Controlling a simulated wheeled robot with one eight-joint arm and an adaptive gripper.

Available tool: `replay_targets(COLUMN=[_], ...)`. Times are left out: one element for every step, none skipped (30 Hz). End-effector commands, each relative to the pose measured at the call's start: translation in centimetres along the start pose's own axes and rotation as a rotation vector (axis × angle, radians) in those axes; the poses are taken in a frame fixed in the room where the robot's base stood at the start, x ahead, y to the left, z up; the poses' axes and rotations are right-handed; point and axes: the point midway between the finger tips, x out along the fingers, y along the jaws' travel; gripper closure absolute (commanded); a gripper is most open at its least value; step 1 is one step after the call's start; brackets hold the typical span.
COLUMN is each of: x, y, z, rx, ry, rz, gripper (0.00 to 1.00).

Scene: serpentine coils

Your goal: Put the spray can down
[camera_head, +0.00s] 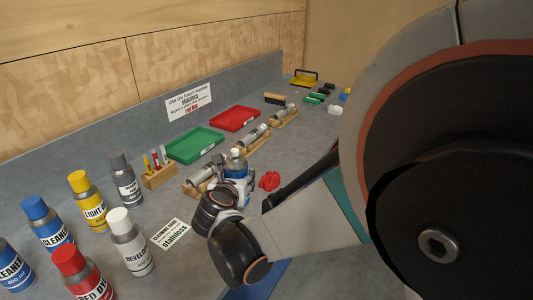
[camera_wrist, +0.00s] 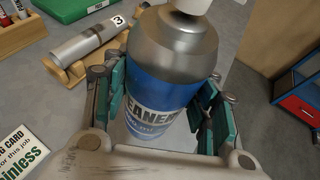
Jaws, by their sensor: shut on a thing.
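The spray can (camera_head: 236,167) has a white cap, a bare metal shoulder and a blue label, and it also fills the middle of the wrist view (camera_wrist: 170,80). Its label is only partly readable. My gripper (camera_head: 238,183) is shut around the can's body, with its teal-padded fingers on both sides in the wrist view (camera_wrist: 160,108). The can's base is hidden, so I cannot tell whether it touches the grey bench (camera_head: 185,206).
Several spray cans, including a white-capped developer can (camera_head: 131,244), stand at the front left. A printed card (camera_head: 170,235) lies nearby. Wooden cradles (camera_head: 251,143) with metal cylinders, a green tray (camera_head: 195,144), a red tray (camera_head: 235,118) and a red object (camera_head: 270,181) surround the can.

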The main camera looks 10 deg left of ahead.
Motion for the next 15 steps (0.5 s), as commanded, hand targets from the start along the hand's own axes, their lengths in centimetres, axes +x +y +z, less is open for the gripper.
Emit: replay_targets(x=[0.3, 0.3, 0.4, 0.4, 0.4, 0.4, 0.4, 0.5, 0.5, 0.6, 0.7, 0.8, 0.9, 1.1, 1.2], y=[0.0, 0.0, 0.0, 0.0, 0.0, 0.0, 0.0, 0.0, 0.0, 0.0, 0.0, 0.0, 0.0, 0.0, 0.0], z=[-1.0, -1.3, -1.5, -1.6, -1.7, -1.8, -1.9, -2.0, -2.2, -2.5, -2.8, -3.4, -3.8, -4.3, -4.9], rx=[-0.001, -0.001, -0.002, -0.002, -0.002, -0.002, -0.002, -0.002, -0.002, -0.002, -0.002, -0.003, -0.003, -0.003, -0.004], ry=[-0.001, -0.001, -0.001, -0.001, -0.001, -0.001, -0.001, -0.001, -0.001, -0.001, -0.001, -0.001, -0.001, -0.001, -0.001], rz=[0.002, 0.002, 0.003, 0.003, 0.003, 0.004, 0.004, 0.004, 0.004, 0.005, 0.005, 0.006, 0.007, 0.008, 0.009], gripper=[0.84, 0.84, 0.84, 0.84, 0.84, 0.84, 0.84, 0.84, 0.84, 0.84, 0.84, 0.84, 0.84, 0.84, 0.84])
